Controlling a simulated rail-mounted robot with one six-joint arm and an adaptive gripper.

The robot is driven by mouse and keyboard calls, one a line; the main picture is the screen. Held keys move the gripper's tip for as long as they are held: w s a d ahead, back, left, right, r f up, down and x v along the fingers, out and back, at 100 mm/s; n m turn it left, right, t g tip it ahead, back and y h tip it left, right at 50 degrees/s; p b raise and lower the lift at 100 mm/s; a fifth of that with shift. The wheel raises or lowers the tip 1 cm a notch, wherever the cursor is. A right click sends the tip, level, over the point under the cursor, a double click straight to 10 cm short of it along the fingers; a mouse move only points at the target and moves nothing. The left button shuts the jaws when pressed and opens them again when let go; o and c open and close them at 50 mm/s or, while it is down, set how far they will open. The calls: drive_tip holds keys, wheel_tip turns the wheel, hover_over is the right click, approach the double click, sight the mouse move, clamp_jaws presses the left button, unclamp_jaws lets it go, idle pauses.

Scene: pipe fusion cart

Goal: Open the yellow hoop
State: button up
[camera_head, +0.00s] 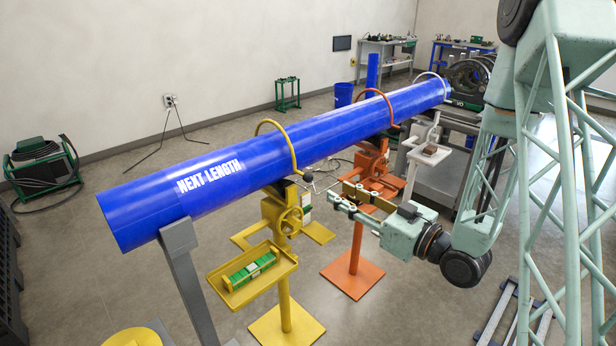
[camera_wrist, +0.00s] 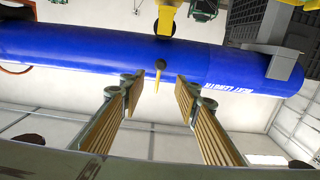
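The yellow hoop (camera_head: 288,141) arches over the blue pipe (camera_head: 225,160), down against it, above the yellow stand (camera_head: 285,300). A dark ball knob (camera_head: 308,177) sits at its near lower end. My gripper (camera_head: 341,196) is right of the knob, apart from the hoop, with its fingers spread and empty. In the wrist view, which looks upside down, the knob (camera_wrist: 160,65) lies between and beyond the open fingers (camera_wrist: 157,98). A thin yellow piece below the knob looks like the hoop edge-on. The hoop's far end is hidden behind the pipe.
An orange hoop (camera_head: 384,101) and orange stand (camera_head: 355,250) are right of the yellow one, close behind my gripper. A yellow tray (camera_head: 233,298) with a green level hangs on the yellow stand. A grey support (camera_head: 185,265) holds the pipe's near end.

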sight(311, 177)
drive_tip(key=shift+w+a, duration=0.1)
drive_tip(key=shift+b+x, duration=0.8)
drive_tip(key=shift+x, duration=5.95)
clamp_jaws()
